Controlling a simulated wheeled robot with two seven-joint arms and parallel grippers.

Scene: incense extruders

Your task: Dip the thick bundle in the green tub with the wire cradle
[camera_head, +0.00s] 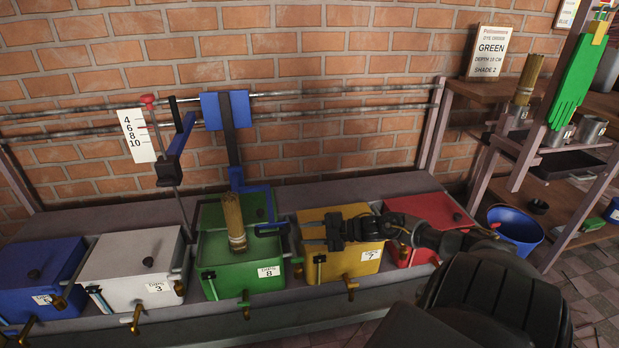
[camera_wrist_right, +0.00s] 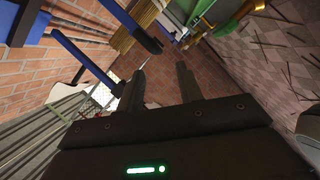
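The tan stick bundle (camera_head: 233,215) stands upright at the green tub (camera_head: 245,272), held by a blue cradle (camera_head: 262,190) that hangs on a dark bar from the wall rails. Its lower end is over the tub's top; I cannot tell whether it touches the liquid. My right gripper (camera_head: 312,232) reaches in from the right, over the yellow tub and right of the bundle. In the wrist view its fingers are apart, with nothing between them. That view also shows a tan bundle (camera_wrist_right: 140,18) and blue cradle arms (camera_wrist_right: 85,58). My left gripper is not in view.
White (camera_head: 140,265), blue (camera_head: 35,270), yellow (camera_head: 350,265) and red (camera_head: 425,215) tubs line the bench. A depth card (camera_head: 136,135) with a red-knobbed rod stands at left.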

